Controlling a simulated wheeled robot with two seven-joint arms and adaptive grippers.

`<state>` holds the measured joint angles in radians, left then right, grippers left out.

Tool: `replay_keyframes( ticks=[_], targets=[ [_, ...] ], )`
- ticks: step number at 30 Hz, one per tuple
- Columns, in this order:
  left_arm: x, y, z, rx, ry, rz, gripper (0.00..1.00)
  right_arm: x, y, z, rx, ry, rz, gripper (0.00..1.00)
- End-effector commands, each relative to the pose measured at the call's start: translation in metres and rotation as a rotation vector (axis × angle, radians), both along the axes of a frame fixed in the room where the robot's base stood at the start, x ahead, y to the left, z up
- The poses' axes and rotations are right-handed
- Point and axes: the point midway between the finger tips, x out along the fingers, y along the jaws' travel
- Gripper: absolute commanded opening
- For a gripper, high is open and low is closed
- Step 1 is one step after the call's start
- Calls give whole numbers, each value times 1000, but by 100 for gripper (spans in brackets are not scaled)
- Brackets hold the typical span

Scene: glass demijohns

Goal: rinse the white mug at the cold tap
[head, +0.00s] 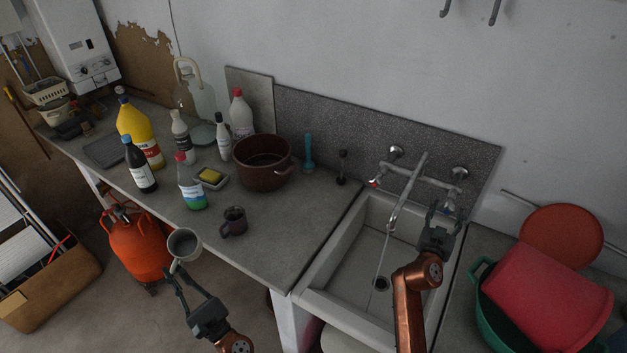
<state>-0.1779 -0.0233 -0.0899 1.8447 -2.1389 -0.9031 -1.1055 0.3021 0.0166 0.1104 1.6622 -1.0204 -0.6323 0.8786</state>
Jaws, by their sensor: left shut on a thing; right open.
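The white mug (184,244) is in front of the counter's front edge, above the floor. My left gripper (179,279) is shut on it at its near lower side. The mug's opening faces up and towards the camera, and the inside looks grey. The tap (408,190) stands over the sink (340,256), with a red mark at its left handle (375,183). A thin stream of water (382,258) runs from its spout towards the drain. My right gripper (446,214) is open beside the tap's right handle, and partly hides it; I cannot tell whether they touch.
A dark mug (233,221), a brown pot (262,162), a sponge dish (211,178) and several bottles stand on the counter (265,248). An orange gas cylinder (140,247) stands on the floor. Red and green tubs (489,305) are right of the sink. The sink basin looks empty.

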Motion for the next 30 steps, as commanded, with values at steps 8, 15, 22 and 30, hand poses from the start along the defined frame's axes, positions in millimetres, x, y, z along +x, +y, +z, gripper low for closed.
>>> replay_keyframes(
  ticks=[8, 15, 22, 30],
  targets=[
    [0, 0, 4, 0, -1, 0, 0, 23, -14, 0, -1, 0, 0, 48],
    [0, 0, 4, -1, -2, -1, 0, 25, -15, 0, 1, -1, 0, 48],
    [0, 0, 4, -1, -2, -1, 0, 25, -15, 0, 1, 0, 1, 36],
    [0, 0, 4, 0, -1, 0, 0, 25, -15, 0, 0, 0, 1, 18]
  ],
)
